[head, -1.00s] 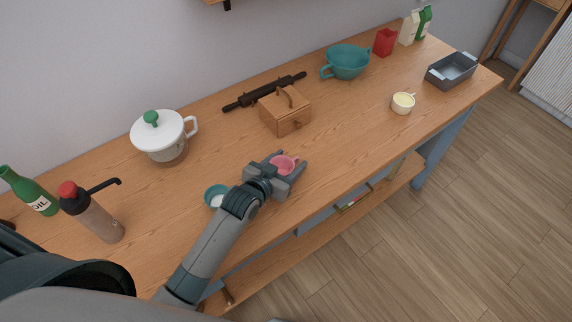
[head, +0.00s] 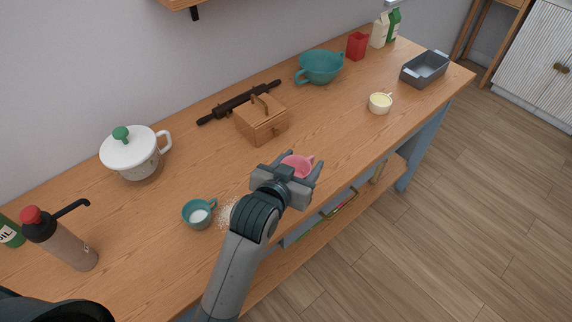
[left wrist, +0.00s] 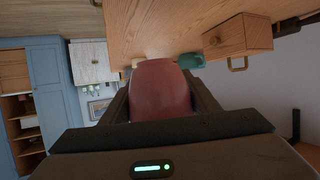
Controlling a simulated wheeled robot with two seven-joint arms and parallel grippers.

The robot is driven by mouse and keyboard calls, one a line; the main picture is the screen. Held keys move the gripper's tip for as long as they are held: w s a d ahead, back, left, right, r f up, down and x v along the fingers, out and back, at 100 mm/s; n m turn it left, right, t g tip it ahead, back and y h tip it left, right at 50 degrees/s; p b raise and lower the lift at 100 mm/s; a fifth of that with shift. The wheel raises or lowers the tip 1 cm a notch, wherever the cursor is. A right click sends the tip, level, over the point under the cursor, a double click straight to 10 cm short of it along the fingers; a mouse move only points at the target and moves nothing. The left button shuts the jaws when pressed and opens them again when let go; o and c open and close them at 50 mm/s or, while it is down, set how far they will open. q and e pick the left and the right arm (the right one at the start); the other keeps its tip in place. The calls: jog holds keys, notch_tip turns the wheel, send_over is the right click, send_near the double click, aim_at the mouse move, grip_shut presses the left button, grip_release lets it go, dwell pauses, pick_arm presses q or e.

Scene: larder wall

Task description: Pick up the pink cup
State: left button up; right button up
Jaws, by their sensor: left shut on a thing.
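The pink cup (head: 298,164) is between the fingers of my left gripper (head: 299,167), near the front edge of the wooden counter in the head view. The gripper is shut on it, and its fingers hide part of the cup's sides. In the left wrist view the cup (left wrist: 160,90) fills the middle, with a finger on each side. I cannot tell exactly how high the cup is over the counter. My right gripper is not in view.
A teal cup with white contents (head: 199,213) stands left of my gripper, beside scattered white grains (head: 228,212). Behind are a wooden drawer box (head: 262,120), a rolling pin (head: 238,102) and a white pot (head: 135,155). A cream cup (head: 380,103) stands to the right.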

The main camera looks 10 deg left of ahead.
pick_arm(q)
jog(key=shift+s+d+r, duration=0.3)
jog(key=shift+d+r, duration=0.2)
jog(key=shift+d, duration=0.2)
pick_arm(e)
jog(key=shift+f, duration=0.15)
pick_arm(q)
jog(key=shift+w+a, duration=0.1)
